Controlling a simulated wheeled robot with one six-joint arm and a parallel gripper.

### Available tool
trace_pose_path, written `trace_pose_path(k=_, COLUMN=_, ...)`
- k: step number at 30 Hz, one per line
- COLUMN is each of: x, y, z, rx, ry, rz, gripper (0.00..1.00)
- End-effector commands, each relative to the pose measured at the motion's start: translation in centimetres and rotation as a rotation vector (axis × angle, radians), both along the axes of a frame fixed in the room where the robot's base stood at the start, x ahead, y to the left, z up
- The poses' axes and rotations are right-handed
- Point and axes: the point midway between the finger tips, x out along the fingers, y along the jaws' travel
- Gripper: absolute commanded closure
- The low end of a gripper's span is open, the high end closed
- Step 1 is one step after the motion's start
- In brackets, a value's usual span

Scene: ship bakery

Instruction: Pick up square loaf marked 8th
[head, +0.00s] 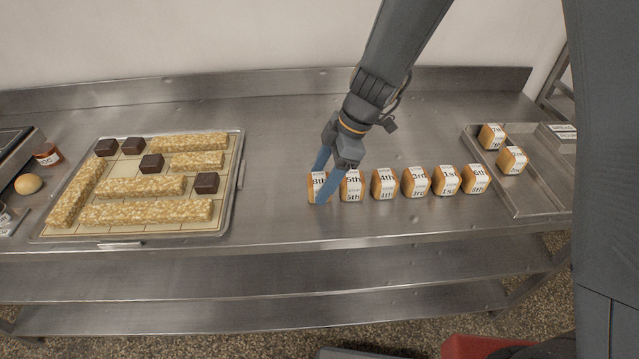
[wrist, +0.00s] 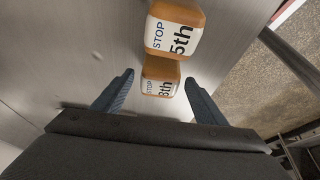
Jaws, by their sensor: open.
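The square loaf marked 8th (head: 311,188) stands at the left end of a row of small loaves on the steel table. In the wrist view the 8th loaf (wrist: 161,77) shows its white label between and just ahead of my open fingers. A finger partly covers the 8th loaf in the head view.
Several more labelled loaves (head: 416,184) continue the row to the right. A steel tray (head: 530,192) at the right holds two loaves. A large tray (head: 232,190) at the left holds crumbly bars and dark cubes. Bare table lies between the large tray and the row.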

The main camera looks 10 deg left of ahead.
Motion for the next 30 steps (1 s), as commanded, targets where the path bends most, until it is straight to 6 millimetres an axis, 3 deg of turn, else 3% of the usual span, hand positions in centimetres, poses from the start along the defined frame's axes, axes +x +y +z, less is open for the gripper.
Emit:
trace_pose_path(k=6, x=-0.2, y=0.6, z=-1.6, rx=-0.001, ry=-0.001, rz=0.001, gripper=0.34)
trace_pose_path(k=13, x=-0.1, y=0.6, z=-1.7, rx=-0.001, ry=-0.001, rz=0.0, gripper=0.34)
trace_pose_path(k=14, x=-0.1, y=0.6, z=-1.7, rx=-0.001, ry=-0.001, rz=0.0, gripper=0.36)
trace_pose_path(k=22, x=-0.1, y=0.6, z=-1.7, rx=-0.001, ry=-0.001, rz=0.0, gripper=0.79)
trace_pose_path(k=30, x=-0.1, y=0.6, z=-1.6, rx=0.0, ry=-0.001, rz=0.001, gripper=0.79)
